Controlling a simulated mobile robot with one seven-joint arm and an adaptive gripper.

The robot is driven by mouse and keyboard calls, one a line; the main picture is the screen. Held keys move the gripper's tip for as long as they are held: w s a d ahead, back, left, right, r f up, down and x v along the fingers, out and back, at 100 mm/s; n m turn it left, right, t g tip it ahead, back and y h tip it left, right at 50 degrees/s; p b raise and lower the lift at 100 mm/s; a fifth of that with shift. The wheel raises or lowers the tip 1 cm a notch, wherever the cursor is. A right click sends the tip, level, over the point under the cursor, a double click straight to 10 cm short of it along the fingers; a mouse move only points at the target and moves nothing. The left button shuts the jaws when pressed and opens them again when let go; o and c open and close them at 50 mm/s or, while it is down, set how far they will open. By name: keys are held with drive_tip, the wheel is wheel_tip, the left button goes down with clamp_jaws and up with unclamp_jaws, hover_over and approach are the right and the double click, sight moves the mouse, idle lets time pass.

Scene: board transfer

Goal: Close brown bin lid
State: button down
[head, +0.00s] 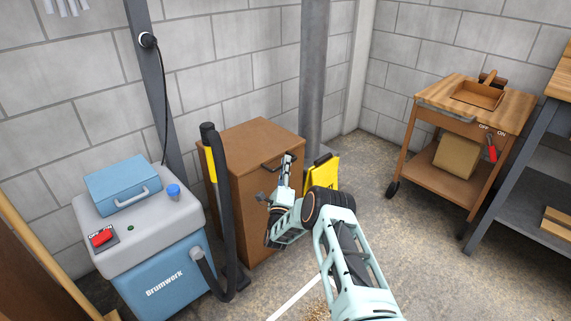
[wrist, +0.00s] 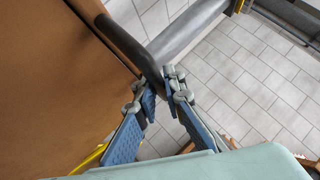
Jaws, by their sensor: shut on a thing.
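The brown bin (head: 262,215) stands against the wall in the middle of the head view. Its brown lid (head: 248,141) looks flat and level on top; any small gap under it cannot be made out. A dark bar handle (head: 271,167) sits at the bin's upper front. My gripper (head: 289,158) is at the right end of this handle. In the wrist view, my gripper (wrist: 163,82) has its blue-padded fingers shut at the end of the dark handle (wrist: 124,45), beside the bin's brown panel (wrist: 55,75). The fingers partly hide the handle's end.
A blue Brumwork machine (head: 165,275) with a black hose (head: 222,205) stands left of the bin. A grey post (head: 313,80) and a yellow sign (head: 323,172) are right behind it. A wooden cart (head: 450,128) stands far right, with open floor between.

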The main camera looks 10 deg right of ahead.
drive_tip(key=shift+s+d+f, duration=0.15)
drive_tip(key=shift+d+f, duration=0.05)
drive_tip(key=shift+f, duration=0.4)
drive_tip(key=c, duration=2.2)
unclamp_jaws()
drive_tip(key=shift+o, duration=0.9)
drive_tip(key=shift+r, duration=0.15)
drive_tip(key=shift+a, duration=0.1)
drive_tip(key=v, duration=1.2)
drive_tip(key=shift+r, duration=0.2)
